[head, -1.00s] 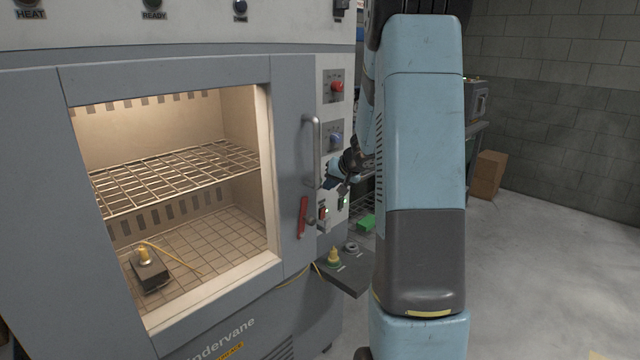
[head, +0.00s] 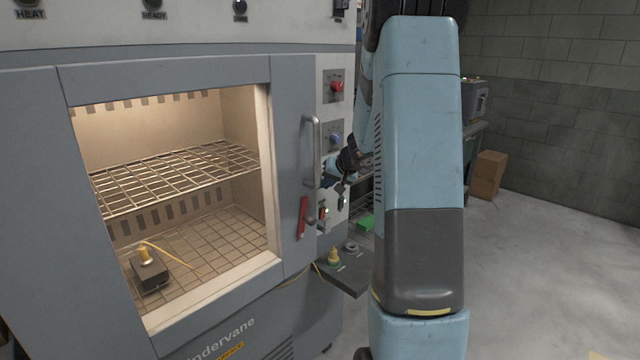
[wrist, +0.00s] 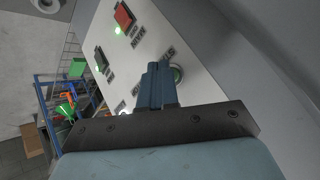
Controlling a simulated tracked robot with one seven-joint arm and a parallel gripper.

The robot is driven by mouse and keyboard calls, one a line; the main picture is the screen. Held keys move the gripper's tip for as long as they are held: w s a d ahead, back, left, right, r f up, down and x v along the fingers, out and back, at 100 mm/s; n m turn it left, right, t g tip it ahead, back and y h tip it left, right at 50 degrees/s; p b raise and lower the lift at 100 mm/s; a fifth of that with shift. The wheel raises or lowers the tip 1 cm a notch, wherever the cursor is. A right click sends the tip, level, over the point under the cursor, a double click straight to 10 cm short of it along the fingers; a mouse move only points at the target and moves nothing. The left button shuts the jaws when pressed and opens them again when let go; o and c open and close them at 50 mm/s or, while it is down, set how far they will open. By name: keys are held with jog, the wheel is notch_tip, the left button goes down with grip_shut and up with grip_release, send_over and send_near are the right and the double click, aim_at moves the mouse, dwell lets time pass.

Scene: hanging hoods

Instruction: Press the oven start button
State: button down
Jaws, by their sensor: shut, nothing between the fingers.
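The oven (head: 290,150) stands at the left in the head view, with a pale control panel on its right side. Contact cannot be told.
A red knob (head: 337,86) and a blue knob (head: 335,139) sit higher on the panel. A vertical door handle (head: 314,150) and a red lever (head: 303,217) are close left. A small shelf (head: 343,281) juts out below. Open floor lies at the right.

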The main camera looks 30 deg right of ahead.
jog(key=shift+w, duration=0.2)
jog(key=shift+s, duration=0.2)
dwell(0.4)
jog(key=shift+s+d, duration=0.2)
jog(key=shift+s, duration=0.35)
jog(key=s, duration=0.1)
jog(key=s+d, duration=0.1)
jog(key=s, duration=0.2)
jog(key=shift+s+d, duration=0.35)
dwell(0.9)
